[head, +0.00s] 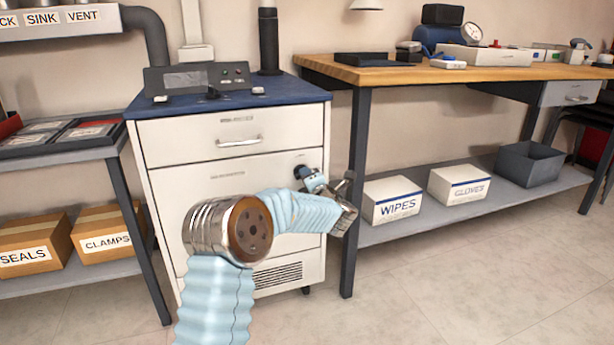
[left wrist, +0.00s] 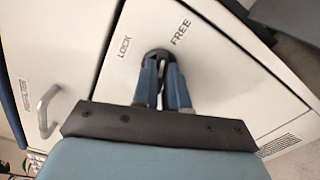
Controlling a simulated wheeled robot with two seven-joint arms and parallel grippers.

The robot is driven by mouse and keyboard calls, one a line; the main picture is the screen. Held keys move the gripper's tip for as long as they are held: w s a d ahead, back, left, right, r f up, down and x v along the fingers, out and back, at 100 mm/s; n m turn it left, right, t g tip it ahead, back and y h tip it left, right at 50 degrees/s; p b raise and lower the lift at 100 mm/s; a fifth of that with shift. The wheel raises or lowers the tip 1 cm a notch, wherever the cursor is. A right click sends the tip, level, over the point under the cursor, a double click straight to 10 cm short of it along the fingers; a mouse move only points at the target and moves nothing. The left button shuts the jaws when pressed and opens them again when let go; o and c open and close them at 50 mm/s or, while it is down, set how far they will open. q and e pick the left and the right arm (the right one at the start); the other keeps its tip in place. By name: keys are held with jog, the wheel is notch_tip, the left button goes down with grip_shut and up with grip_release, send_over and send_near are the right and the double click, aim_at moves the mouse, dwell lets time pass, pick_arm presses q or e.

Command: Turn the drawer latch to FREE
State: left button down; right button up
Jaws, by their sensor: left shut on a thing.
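The drawer latch (left wrist: 157,53) is a small dark round knob on the white front of the cabinet (head: 170,190). In the left wrist view the printed words LOCK (left wrist: 125,47) and FREE (left wrist: 181,32) stand on either side of it. My left gripper (left wrist: 161,82) has its two blue fingers shut on the latch. In the head view the left gripper (head: 311,180) is at the upper right of the lower cabinet front, partly hiding the latch. The fingers cover part of the knob, so I cannot tell which word it points to. My right gripper is not in view.
A top drawer with a bar handle (head: 240,141) is closed above. A control box (head: 185,79) stands on the blue cabinet top. A wooden workbench (head: 400,72) with a lower shelf stands close on the right, its leg (head: 352,200) near my gripper. The floor in front is clear.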

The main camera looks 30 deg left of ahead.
pick_arm(q)
jog(key=shift+d+f+m+p, duration=0.1)
jog(key=shift+m+p, duration=0.5)
jog(key=shift+m, duration=1.3)
jog(key=c, duration=1.2)
grip_release()
jog(key=shift+o, duration=0.2)
jog(key=v, duration=1.3)
jog(key=shift+s+d, duration=0.25)
jog(key=shift+d, duration=0.05)
